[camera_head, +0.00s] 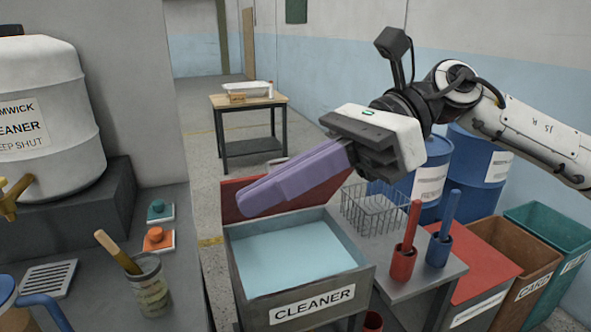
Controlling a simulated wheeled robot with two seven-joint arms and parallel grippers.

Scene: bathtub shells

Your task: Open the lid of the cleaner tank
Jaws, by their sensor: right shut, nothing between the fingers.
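The cleaner tank (256,282) is a grey box with a CLEANER label on its front, in the lower middle of the head view. Its top is open and pale blue liquid (290,252) shows inside. Its red lid (323,194) stands raised at the tank's back edge. My right gripper (246,203) has long purple fingers, shut and empty. They are above the back of the tank, in front of the lid, and hide part of it. I cannot tell whether they touch the lid. My left gripper is not in view.
A wire basket (372,212) and red (403,262) and blue (438,250) holders stand on the bench right of the tank. Blue drums and bins are farther right. A jar (150,290) with a brush and a white drum (60,110) are at left.

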